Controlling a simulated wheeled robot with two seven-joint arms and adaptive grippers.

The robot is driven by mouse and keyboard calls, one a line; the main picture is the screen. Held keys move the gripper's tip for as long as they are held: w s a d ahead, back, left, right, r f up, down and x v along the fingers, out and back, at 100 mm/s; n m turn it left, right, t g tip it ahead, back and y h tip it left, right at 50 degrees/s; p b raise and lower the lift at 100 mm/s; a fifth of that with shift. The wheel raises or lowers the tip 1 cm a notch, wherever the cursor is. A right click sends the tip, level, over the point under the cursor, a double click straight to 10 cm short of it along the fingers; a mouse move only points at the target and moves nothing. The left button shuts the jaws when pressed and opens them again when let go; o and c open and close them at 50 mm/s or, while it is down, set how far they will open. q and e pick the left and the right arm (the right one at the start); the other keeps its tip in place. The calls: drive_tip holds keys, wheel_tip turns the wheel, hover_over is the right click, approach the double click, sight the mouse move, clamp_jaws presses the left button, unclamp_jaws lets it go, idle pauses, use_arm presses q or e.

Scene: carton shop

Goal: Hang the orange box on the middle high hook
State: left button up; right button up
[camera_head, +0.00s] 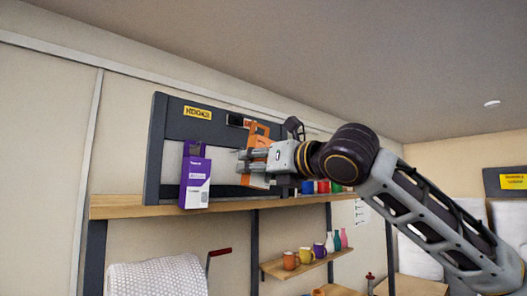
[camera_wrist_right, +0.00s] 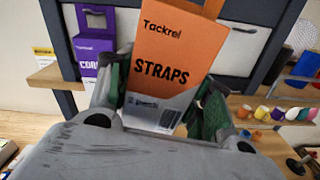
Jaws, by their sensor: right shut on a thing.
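The orange box (camera_wrist_right: 172,55), printed "STRAPS", is held upright between the fingers of my right gripper (camera_wrist_right: 160,98). In the head view only parts of the orange box (camera_head: 262,131) show around the right gripper (camera_head: 246,167), which is shut on it. The box is in front of the dark hook board (camera_head: 157,150), right of the purple box. The middle high hook cannot be made out behind the box and gripper, and I cannot tell whether the box touches it. My left gripper is not in view.
A purple box (camera_head: 195,176) is at the board's left side, close to the held box. A wooden shelf (camera_head: 130,206) runs beneath the board. Several coloured mugs (camera_head: 290,260) stand on a lower shelf. A white roll (camera_head: 155,275) is at lower left.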

sight(225, 185)
drive_tip(key=shift+a+f, duration=0.2)
drive_tip(key=shift+f, duration=1.05)
drive_tip(key=shift+w+a, duration=0.2)
drive_tip(key=shift+w, duration=0.05)
drive_tip(key=shift+f+x, duration=0.2)
drive_tip(key=shift+x, duration=1.8)
drive_tip(key=shift+f+x, duration=0.2)
drive_tip(key=shift+x, duration=1.85)
drive_tip(key=shift+w+a+f, duration=0.25)
drive_tip(key=shift+w+a, duration=0.05)
drive_tip(key=shift+w, duration=0.1)
drive_tip(key=shift+f, duration=0.25)
